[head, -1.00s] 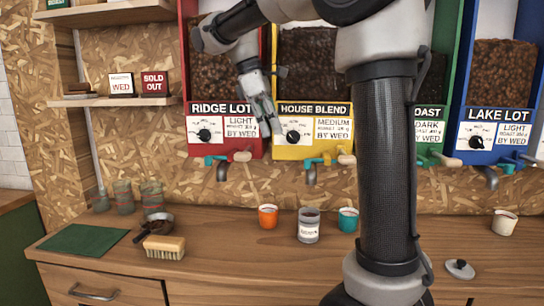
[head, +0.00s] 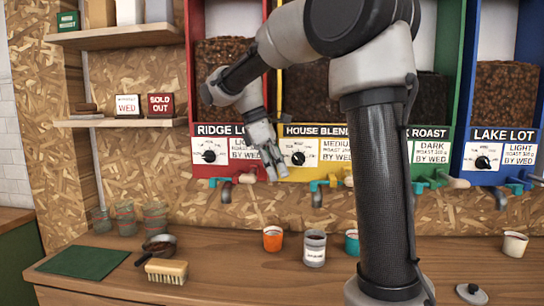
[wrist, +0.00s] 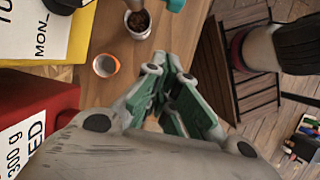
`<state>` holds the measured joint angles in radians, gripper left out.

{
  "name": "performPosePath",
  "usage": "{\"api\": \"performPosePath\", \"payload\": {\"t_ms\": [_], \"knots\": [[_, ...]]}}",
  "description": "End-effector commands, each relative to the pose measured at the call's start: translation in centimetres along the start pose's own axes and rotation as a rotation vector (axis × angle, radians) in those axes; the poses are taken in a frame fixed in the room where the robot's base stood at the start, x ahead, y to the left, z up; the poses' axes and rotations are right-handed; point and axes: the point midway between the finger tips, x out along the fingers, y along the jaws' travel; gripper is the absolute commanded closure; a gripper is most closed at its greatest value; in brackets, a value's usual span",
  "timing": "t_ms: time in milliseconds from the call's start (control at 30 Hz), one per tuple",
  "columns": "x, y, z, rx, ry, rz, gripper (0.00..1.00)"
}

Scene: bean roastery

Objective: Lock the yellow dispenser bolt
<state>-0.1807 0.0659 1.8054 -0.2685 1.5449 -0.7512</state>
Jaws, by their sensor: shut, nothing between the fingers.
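The yellow dispenser (head: 290,175) is labelled House Blend and hangs on the wall between the red and green ones. Below its front, a teal fitting (head: 320,185) sits at the spout, with a pale wooden knob (head: 348,176) to its right. I cannot tell the bolt's position. My gripper (head: 273,172) hangs before the lower left corner of the yellow dispenser, fingers down, beside its dial. In the wrist view its green-padded fingers (wrist: 165,72) are together and empty. The yellow dispenser shows at the upper left there (wrist: 72,45), apart from the fingers.
The red dispenser (head: 210,170) is just left, with its own knob (head: 247,178) close to my fingers. On the counter below stand an orange cup (head: 272,240), a labelled jar (head: 315,250) and a teal cup (head: 351,243). A brush (head: 166,270) lies left.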

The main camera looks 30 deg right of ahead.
Motion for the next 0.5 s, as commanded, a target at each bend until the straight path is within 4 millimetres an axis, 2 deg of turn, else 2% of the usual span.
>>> {"api": "performPosePath", "payload": {"t_ms": [133, 300, 500], "knots": [[3.1, -0.1, 0.1, 0.000, -0.002, -0.002, 1.00], [3.9, 0.0, 2.5, 0.003, 0.001, 0.001, 1.00], [4.4, 0.0, 3.6, 0.001, 0.002, 0.001, 1.00]]}}
